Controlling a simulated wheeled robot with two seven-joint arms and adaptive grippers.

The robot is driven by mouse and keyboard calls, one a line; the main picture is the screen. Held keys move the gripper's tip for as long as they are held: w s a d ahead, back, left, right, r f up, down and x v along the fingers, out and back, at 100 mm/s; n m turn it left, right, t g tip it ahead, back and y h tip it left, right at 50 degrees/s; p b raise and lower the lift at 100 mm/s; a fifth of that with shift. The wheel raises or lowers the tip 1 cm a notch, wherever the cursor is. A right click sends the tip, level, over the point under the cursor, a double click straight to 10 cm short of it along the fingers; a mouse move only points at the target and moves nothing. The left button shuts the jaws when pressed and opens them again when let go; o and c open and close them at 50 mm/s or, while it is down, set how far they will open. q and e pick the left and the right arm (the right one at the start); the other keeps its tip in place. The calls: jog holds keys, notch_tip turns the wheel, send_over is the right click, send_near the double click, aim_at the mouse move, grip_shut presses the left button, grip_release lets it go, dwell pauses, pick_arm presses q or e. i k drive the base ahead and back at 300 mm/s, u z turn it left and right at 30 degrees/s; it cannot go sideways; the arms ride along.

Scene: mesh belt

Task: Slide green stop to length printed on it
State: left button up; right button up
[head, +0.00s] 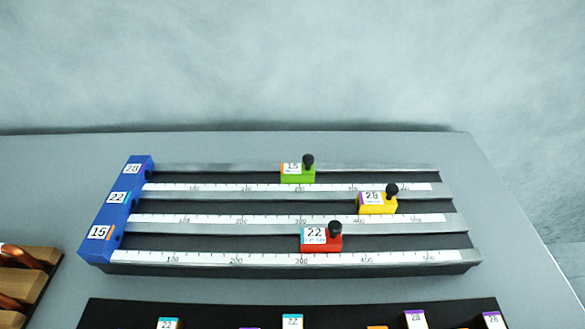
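The green stop (298,177) sits on the back rail of a three-rail fixture, near the middle of its length. It has a black knob (308,161) and a white label printed 15 with an orange mark; smaller print there is too small to read. The back ruler (220,188) lies just in front of it, with 200 to the left of the stop and 400 to the right. The stop stands roughly around the 300 area, well apart from the blue end block (122,182). Neither of my grippers is in view.
A yellow stop (377,208) labelled 28 is on the middle rail and a red stop (322,244) labelled 22 on the front rail. A dark strip (240,312) with several labelled pieces lies in front. A wooden rack (30,257) stands at the left edge. The grey table is clear at right.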

aim_at(305, 173)
jog(key=u, duration=1)
jog(key=k, duration=0.35)
jog(key=z, duration=0.05)
